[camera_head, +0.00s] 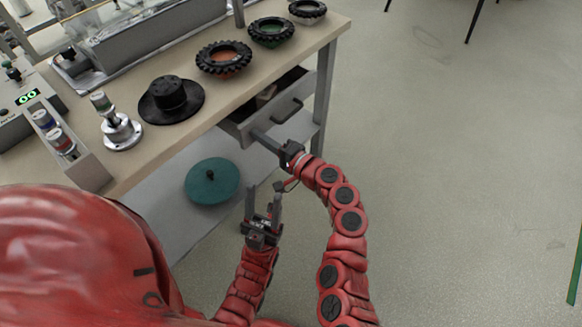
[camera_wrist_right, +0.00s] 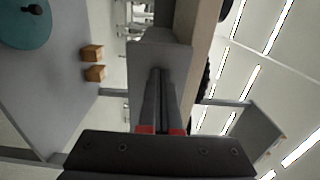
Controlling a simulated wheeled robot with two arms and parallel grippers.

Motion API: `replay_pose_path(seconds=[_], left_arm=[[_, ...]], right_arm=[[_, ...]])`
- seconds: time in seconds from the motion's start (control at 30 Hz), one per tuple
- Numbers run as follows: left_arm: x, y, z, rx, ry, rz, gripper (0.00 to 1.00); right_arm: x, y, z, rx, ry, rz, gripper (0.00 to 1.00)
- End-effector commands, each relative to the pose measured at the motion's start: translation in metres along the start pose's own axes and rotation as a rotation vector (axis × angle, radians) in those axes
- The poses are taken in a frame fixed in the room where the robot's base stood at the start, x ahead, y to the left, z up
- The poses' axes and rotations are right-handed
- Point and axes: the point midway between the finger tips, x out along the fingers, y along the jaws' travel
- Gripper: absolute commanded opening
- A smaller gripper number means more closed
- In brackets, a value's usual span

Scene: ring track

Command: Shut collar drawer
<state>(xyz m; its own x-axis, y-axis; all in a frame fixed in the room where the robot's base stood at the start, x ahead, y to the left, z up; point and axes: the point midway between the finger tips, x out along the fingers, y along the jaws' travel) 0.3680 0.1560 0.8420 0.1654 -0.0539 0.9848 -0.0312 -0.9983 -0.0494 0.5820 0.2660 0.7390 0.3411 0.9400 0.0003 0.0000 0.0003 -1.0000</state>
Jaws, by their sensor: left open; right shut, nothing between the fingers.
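The grey collar drawer (camera_head: 240,128) under the bench top is partly pulled out. Its open top shows some contents, and a dark handle (camera_head: 286,111) sits on its front. My right gripper (camera_head: 257,134) is shut and empty, its fingertips at the left part of the drawer front, beside the handle. In the right wrist view the closed fingers (camera_wrist_right: 160,72) point at a flat grey panel (camera_wrist_right: 143,58), apparently the drawer front; I cannot tell whether they touch. My left gripper (camera_head: 263,199) is open and empty, lower down in front of the bench.
The bench top (camera_head: 215,110) holds a black flanged part (camera_head: 171,98), a metal flanged part (camera_head: 120,130) and several dark toothed rings (camera_head: 224,58). A teal disc (camera_head: 212,181) lies on the lower shelf. Two brown blocks (camera_wrist_right: 93,52) show in the wrist view.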

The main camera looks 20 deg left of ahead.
Motion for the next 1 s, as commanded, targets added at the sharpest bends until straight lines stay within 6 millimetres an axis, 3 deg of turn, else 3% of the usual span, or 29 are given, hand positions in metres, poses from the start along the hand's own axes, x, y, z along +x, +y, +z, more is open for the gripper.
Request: replay_pose_path(seconds=[0.03,0.2,0.4,1.0], left_arm=[[-0.011,0.001,0.002,0.0,0.0,0.0,0.5],[-0.026,0.001,0.004,0.0,0.0,0.0,0.5],[-0.036,0.002,0.006,0.0,0.0,0.0,0.5],[-0.036,0.002,0.006,0.0,0.0,0.0,0.5]], right_arm=[[0.011,0.005,0.001,-0.002,-0.006,0.001,0.0],[0.039,0.004,0.001,-0.002,-0.005,0.0,0.0],[0.058,0.003,0.0,-0.001,-0.002,0.001,0.0],[0.065,-0.005,0.0,0.0,0.002,-0.008,0.0]])
